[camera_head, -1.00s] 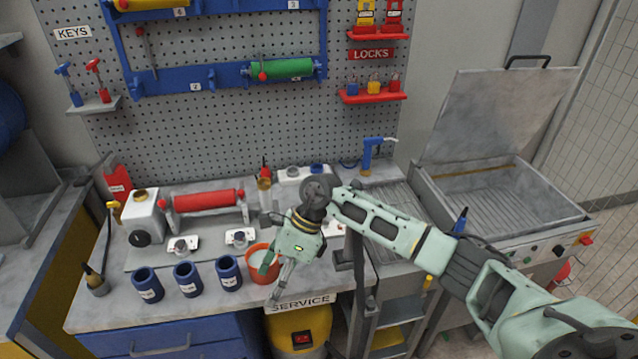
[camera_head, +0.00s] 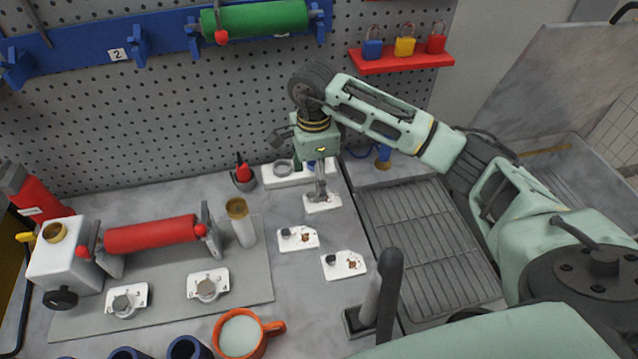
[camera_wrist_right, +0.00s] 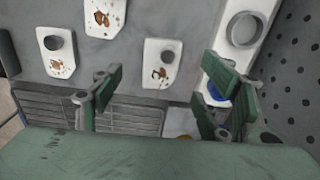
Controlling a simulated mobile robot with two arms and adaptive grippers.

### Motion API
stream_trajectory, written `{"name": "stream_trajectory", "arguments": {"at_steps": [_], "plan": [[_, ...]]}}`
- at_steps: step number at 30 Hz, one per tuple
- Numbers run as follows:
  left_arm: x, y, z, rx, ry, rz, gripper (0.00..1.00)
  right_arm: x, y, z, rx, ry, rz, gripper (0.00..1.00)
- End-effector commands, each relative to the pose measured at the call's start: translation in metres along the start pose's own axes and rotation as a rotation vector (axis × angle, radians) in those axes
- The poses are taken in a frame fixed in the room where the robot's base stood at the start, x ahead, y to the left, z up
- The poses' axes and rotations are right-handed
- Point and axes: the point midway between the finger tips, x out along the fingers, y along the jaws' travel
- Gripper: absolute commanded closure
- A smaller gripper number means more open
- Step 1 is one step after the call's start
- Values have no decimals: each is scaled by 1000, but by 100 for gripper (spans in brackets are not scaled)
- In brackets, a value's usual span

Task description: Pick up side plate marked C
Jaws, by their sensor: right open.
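Three small white plates with dark knobs and brown stains lie on the bench; no letter is legible, so I cannot tell which is C. One plate (camera_head: 332,203) lies under my right gripper (camera_head: 320,188), a second plate (camera_head: 298,239) is nearer and left, and a third plate (camera_head: 345,264) is nearer still. My right gripper points down and is open. In the right wrist view, the first plate (camera_wrist_right: 158,65) shows between the spread fingers of the gripper (camera_wrist_right: 165,85), which hold nothing. Contact cannot be told. My left gripper is not in view.
A white holder (camera_head: 283,172) with rings stands just behind the right gripper, near the pegboard. A drain grate (camera_head: 430,235) lies to the right. A black handle (camera_head: 388,275) stands up in front. An orange mug (camera_head: 240,335) and a red roller (camera_head: 150,234) are left.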

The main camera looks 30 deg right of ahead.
Motion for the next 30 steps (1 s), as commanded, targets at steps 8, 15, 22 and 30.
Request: {"name": "stream_trajectory", "arguments": {"at_steps": [8, 15, 22, 30], "plan": [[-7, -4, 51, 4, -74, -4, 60, 22, 1, 1, 0, -2, 5, 31], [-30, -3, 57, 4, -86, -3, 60, 49, -1, 0, 1, -2, 6, 31], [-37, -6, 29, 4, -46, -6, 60, 80, -3, 0, 1, -2, 2, 31], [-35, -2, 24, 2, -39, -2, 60, 84, -4, 0, -1, -3, 0, 32]]}}
